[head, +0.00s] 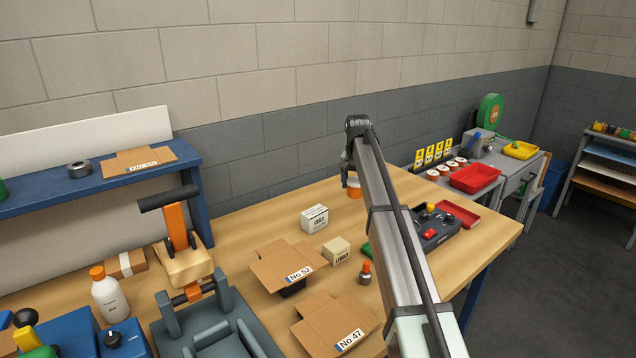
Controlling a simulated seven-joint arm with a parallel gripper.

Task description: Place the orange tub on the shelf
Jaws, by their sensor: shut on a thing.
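The orange tub (355,192) is small in the head view, near the back edge of the wooden table and partly hidden by my arm. My gripper (349,182) points down at it and is shut on it. Whether the tub touches the table or hangs just above it, I cannot tell. A blue shelf (50,198) stands at the left against the wall, with an open carton (135,162) and a grey tape roll (79,169) on it.
On the table (255,222) are a chalk box (314,219), a small tan box (336,251), open cartons No 52 (285,268) and No 47 (332,325), and an orange-capped bottle (365,273). A grey-orange press (190,255) and white bottle (110,298) stand before the shelf.

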